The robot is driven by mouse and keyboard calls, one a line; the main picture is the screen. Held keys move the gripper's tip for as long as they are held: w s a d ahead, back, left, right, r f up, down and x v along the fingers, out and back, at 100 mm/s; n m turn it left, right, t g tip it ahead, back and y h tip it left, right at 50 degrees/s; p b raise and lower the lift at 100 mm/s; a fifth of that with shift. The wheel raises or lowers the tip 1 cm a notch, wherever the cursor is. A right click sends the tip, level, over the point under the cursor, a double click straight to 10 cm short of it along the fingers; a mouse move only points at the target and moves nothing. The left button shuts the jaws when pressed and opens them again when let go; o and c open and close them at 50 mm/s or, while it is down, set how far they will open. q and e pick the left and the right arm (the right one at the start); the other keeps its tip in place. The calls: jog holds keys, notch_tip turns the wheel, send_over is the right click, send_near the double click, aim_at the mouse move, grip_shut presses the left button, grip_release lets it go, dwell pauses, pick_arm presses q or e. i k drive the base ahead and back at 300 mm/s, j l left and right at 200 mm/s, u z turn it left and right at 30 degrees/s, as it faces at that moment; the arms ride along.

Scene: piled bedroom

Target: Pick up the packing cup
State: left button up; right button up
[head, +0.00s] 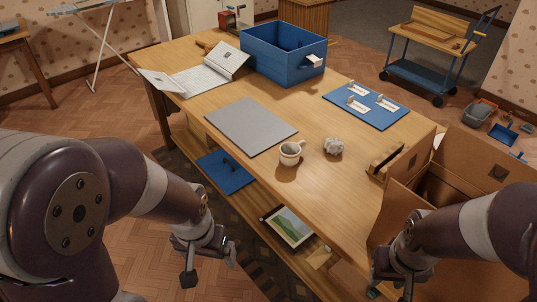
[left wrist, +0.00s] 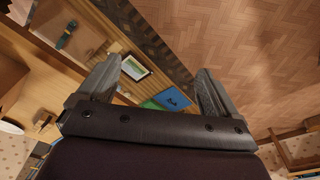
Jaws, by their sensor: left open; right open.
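The packing cup (head: 290,153) is a pale mug with a handle. It stands upright near the front edge of the wooden table (head: 330,182), beside a grey mat (head: 250,126). My left gripper (head: 209,267) is open and empty, in front of the table and below its top, to the left of the cup. In the left wrist view the spread fingers of the left gripper (left wrist: 150,85) have nothing between them but the lower shelf and floor beyond. My right gripper (head: 392,285) is open, low beside the cardboard box, and part of it is hard to make out.
A crumpled grey-white lump (head: 333,146) lies right of the cup. An open cardboard box (head: 402,203) stands at right. A framed picture (head: 288,225) lies on the lower shelf.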

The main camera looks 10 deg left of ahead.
aim_at(290, 152)
jog(key=u, duration=0.1)
jog(key=z, duration=0.4)
jog(key=i+j+z, duration=0.1)
jog(key=z, duration=0.3)
jog(key=j+z, duration=0.1)
jog(key=z, duration=0.35)
jog(key=i+j+z, duration=0.1)
jog(key=z, duration=0.3)
jog(key=j+z, duration=0.45)
jog(key=j, duration=0.6)
jog(key=k+j+z, duration=0.1)
jog(key=j+z, duration=0.3)
jog(key=j, duration=1.15)
jog(key=k, duration=0.05)
